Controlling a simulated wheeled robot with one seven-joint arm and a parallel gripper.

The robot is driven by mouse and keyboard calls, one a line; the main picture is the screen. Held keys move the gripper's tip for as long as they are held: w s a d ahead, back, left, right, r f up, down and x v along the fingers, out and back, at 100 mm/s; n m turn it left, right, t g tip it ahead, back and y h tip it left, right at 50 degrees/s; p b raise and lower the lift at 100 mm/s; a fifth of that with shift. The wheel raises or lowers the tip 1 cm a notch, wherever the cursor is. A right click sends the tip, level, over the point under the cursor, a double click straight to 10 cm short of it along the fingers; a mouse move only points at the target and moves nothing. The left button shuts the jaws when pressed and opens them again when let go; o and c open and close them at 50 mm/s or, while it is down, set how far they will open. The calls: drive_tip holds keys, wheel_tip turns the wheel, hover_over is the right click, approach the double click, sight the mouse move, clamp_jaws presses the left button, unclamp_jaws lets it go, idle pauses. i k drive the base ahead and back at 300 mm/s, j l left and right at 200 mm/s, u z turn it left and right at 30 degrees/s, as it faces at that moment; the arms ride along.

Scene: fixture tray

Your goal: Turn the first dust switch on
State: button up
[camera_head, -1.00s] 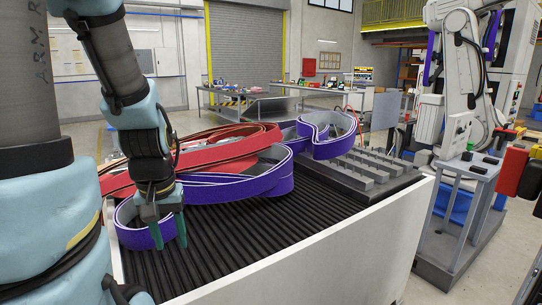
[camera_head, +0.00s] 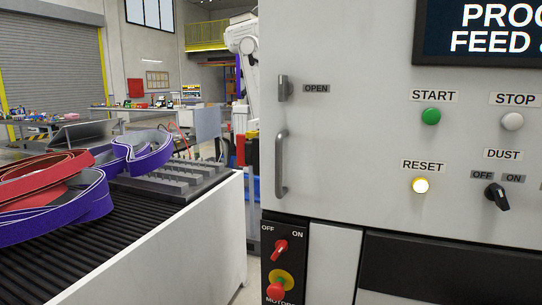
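The dust switch is a black rotary knob (camera_head: 497,196) on the grey machine panel at the right. It sits below a DUST label (camera_head: 503,154), with an OFF label (camera_head: 482,174) above left and an ON label (camera_head: 513,178) above right. The knob's handle slants from upper left to lower right; I cannot tell for sure which setting it marks. Only this one dust switch shows. My gripper is not in view.
The panel (camera_head: 350,150) also has a green START button (camera_head: 431,116), a white STOP button (camera_head: 512,121), a lit RESET button (camera_head: 420,185) and a door handle (camera_head: 281,163). A red OFF/ON switch (camera_head: 280,249) is below. A conveyor (camera_head: 150,255) with belts stands left.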

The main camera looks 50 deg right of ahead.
sight(495, 192)
drive_tip(key=j+z, duration=0.1)
drive_tip(key=z, duration=1.5)
drive_tip(key=i+j+z, duration=0.15)
drive_tip(key=j, duration=0.2)
drive_tip(key=i+j+z, duration=0.2)
drive_tip(key=i+j, duration=0.05)
drive_tip(key=j, duration=0.05)
